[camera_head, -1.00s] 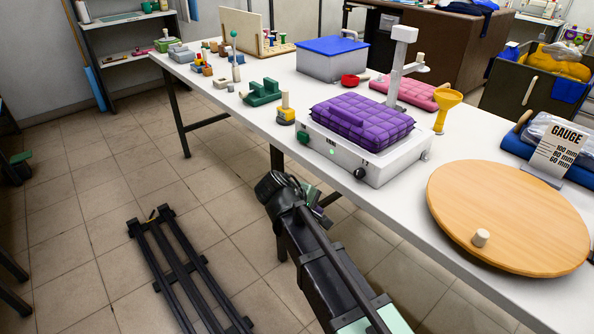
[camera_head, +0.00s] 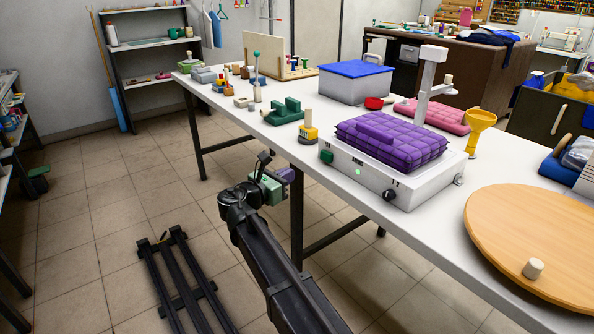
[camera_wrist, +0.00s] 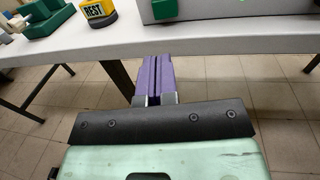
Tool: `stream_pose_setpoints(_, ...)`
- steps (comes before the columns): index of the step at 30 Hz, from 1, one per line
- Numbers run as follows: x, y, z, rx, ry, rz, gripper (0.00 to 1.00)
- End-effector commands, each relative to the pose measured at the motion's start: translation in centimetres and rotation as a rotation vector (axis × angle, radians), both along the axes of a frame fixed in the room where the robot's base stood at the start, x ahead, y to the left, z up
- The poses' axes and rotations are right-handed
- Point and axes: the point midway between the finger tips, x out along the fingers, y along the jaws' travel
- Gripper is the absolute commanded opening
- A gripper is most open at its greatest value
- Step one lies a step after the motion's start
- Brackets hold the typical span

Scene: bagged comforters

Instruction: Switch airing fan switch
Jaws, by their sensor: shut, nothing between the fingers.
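A grey-white box unit (camera_head: 400,190) stands at the table's front edge with a purple quilted comforter (camera_head: 390,140) on top. Its front face has a green switch block (camera_head: 326,156) at the left, a small lit green light (camera_head: 358,171) and a black knob (camera_head: 389,195) at the right. The green block also shows in the wrist view (camera_wrist: 165,9). My gripper (camera_head: 287,175) is shut and empty, off the table's front edge, left of and below the green block. In the wrist view, its purple fingers (camera_wrist: 155,68) lie together, pointing toward the table edge.
The white table (camera_head: 440,245) holds a yellow-based REST piece (camera_head: 308,134), a green block (camera_head: 284,112), a yellow funnel (camera_head: 478,128) and a round wooden board (camera_head: 530,235). A black rail frame (camera_head: 180,275) lies on the floor. Floor before the table is open.

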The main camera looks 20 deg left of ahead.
Motion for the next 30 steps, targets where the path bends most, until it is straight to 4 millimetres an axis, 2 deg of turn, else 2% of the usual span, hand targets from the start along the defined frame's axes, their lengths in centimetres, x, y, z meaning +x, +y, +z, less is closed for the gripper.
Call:
stream_pose_setpoints(9, 6.5, -2.4, 0.0, 0.001, 0.001, -0.003, 0.00)
stream_pose_setpoints(15, 9.9, -3.8, 0.0, 0.001, 0.001, -0.002, 0.00)
stream_pose_setpoints(21, 11.4, -4.4, 0.0, 0.001, 0.001, -0.001, 0.00)
stream_pose_setpoints(30, 11.5, -4.5, 0.0, 0.001, 0.001, -0.003, 0.00)
